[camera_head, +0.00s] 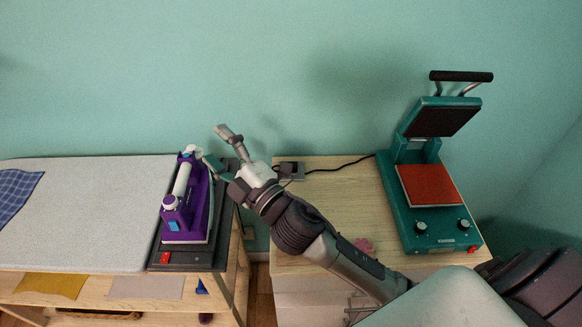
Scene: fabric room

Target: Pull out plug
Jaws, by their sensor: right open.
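A dark plug (287,168) sits at a small grey socket block (299,171) on the back left of the wooden cabinet top. A black cord (340,166) runs from it to the green heat press (421,195). My right gripper (216,147) is open and empty, up and to the left of the plug, near the iron. Its fingers point left, away from the plug. My right wrist partly covers the area beside the plug, and I cannot tell how deep the plug sits. My left gripper is not in view.
A purple iron (187,207) stands on a dark rest at the right end of the ironing board (95,215). A narrow gap separates the board from the wooden cabinet (320,184). A small pink object (364,245) lies near my forearm. The wall is close behind.

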